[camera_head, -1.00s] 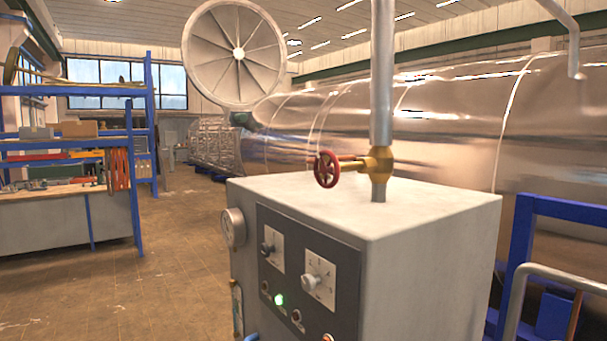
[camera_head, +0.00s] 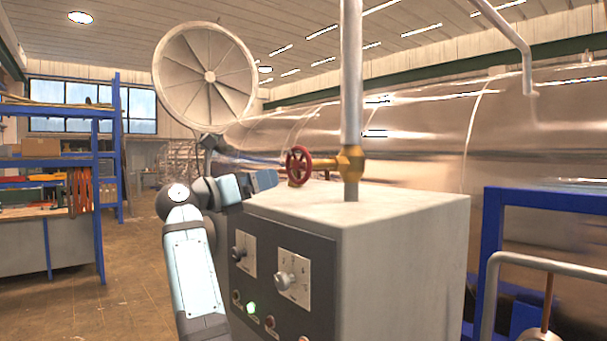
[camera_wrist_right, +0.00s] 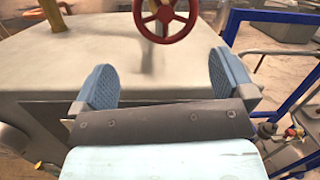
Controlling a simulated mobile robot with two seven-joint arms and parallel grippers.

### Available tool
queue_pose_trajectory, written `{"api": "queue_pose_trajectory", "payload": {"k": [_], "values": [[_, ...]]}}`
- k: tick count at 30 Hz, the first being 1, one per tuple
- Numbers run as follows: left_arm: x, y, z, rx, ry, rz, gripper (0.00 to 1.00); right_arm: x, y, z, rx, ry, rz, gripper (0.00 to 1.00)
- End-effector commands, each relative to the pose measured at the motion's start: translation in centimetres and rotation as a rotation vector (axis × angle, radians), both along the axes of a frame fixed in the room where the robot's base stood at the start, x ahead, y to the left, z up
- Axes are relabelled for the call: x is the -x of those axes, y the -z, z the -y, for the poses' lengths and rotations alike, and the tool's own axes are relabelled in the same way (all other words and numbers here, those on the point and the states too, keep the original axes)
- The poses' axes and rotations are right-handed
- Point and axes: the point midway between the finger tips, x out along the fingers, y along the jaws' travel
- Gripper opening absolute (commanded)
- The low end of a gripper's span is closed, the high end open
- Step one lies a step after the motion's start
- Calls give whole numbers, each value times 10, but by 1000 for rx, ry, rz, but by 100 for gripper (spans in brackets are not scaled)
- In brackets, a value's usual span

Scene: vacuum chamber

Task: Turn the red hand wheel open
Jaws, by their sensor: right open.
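The red hand wheel (camera_head: 298,166) stands upright on a brass valve (camera_head: 350,162) fitted to a vertical grey pipe, above the top of the grey cabinet (camera_head: 400,205). My right gripper (camera_head: 262,180) is beside the cabinet's top left edge, to the left of and a little below the wheel, apart from it. In the right wrist view the two blue fingers of the gripper (camera_wrist_right: 163,84) are wide apart with nothing between them. The wheel (camera_wrist_right: 165,14) is beyond the fingertips, at the top of that view. My left gripper is not in view.
The cabinet's front has knobs and a lit green lamp (camera_head: 251,308). A blue frame (camera_head: 493,260) and a bent pipe rail (camera_head: 488,300) stand at the right. A large metal tank (camera_head: 430,140) fills the back. Blue shelving (camera_head: 97,200) is at left, with open floor before it.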

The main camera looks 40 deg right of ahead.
Motion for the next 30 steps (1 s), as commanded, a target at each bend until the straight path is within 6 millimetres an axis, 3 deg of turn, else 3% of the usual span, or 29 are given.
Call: {"api": "queue_pose_trajectory", "payload": {"k": [3, 11, 24, 30], "values": [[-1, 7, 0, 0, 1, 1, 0, 5, -26, -8, -126, -17, 90, 100], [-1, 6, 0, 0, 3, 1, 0, 8, -41, -5, -206, -25, 135, 100], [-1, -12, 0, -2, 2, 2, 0, 2, -43, 82, -199, -23, 133, 100], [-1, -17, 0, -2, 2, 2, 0, -1, -41, 112, -200, -24, 132, 100]]}}
